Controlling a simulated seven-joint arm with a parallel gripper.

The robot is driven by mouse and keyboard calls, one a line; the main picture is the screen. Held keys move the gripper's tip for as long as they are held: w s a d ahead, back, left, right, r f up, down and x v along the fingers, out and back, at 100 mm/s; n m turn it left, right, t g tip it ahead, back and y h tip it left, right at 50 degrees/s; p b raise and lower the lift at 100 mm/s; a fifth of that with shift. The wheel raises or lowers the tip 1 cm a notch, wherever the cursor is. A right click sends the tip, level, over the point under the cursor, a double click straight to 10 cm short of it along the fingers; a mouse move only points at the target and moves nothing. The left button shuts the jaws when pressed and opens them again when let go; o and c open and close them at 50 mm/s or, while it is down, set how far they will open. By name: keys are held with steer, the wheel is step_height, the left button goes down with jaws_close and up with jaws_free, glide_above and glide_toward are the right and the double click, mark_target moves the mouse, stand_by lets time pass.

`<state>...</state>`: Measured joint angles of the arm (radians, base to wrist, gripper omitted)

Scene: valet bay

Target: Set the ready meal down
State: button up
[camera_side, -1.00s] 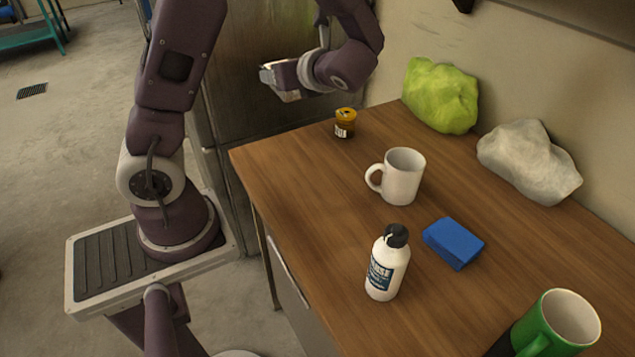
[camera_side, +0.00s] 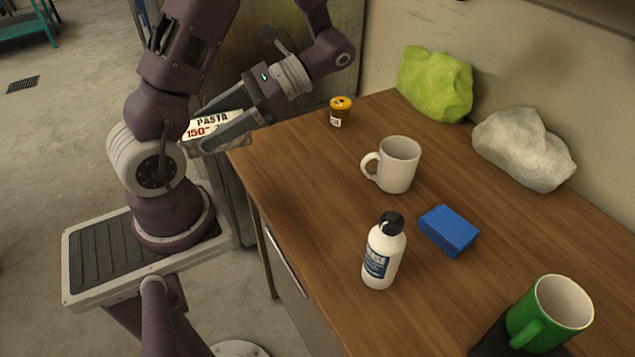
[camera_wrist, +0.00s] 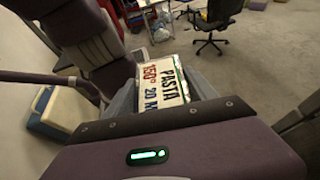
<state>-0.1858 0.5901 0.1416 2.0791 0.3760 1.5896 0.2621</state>
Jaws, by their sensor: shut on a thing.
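The ready meal (camera_side: 213,122) is a flat pack with a white label reading "PASTA" and "150°". My gripper (camera_side: 222,132) is shut on it and holds it in the air, left of the table's far left corner and beside my arm's lower links. In the wrist view the ready meal (camera_wrist: 160,88) sits between the fingers (camera_wrist: 163,92), its label facing the camera. The fingers hide part of it.
The wooden table (camera_side: 300,190) bears a yellow-lidded jar (camera_side: 340,112), a white mug (camera_side: 397,165), a white bottle (camera_side: 382,255), a blue sponge-like block (camera_side: 449,231), a green mug (camera_side: 545,318), and green (camera_side: 435,82) and white (camera_side: 522,148) crumpled bags. The near left tabletop is clear.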

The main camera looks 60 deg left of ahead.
steer(key=d+n+h, duration=0.5)
steer(key=n+h, duration=0.1)
steer(key=h, duration=0.1)
step_height(320, 180, up, 7)
steer(key=n+t+h, duration=0.7)
steer(key=n+t, duration=1.1)
steer(key=t, duration=0.1)
glide_above(317, 184)
steer(key=shift+g, duration=0.3)
step_height(317, 184, down, 21)
steer(key=shift+r, duration=0.1)
steer(key=o, duration=1.7)
